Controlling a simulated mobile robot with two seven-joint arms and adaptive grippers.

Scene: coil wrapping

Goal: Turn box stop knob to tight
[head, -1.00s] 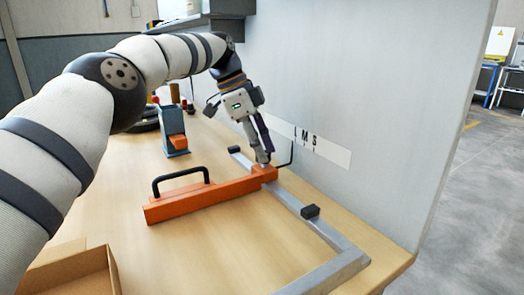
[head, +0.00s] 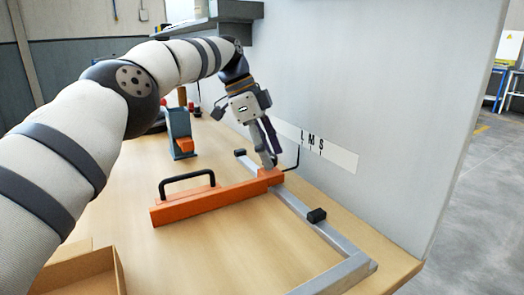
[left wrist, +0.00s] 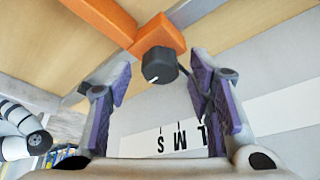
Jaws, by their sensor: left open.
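The orange box stop (head: 205,203) with a black handle (head: 183,181) lies across the grey metal rail (head: 330,237) on the wooden table. Its dark round knob (left wrist: 159,67) with a white pointer mark shows in the left wrist view, at the orange end block (left wrist: 158,36). In the head view the knob is hidden by my gripper. My left gripper (head: 270,163) points down at that end block, next to the wall. In the left wrist view its purple-padded fingers (left wrist: 158,98) are open, one on each side of the knob's line, with a gap to the knob. My right gripper is out of view.
A white strip with the letters L, M, S (head: 320,147) is on the grey wall behind. A blue device with an orange part (head: 181,138) stands behind, and an open cardboard box (head: 85,272) at front left.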

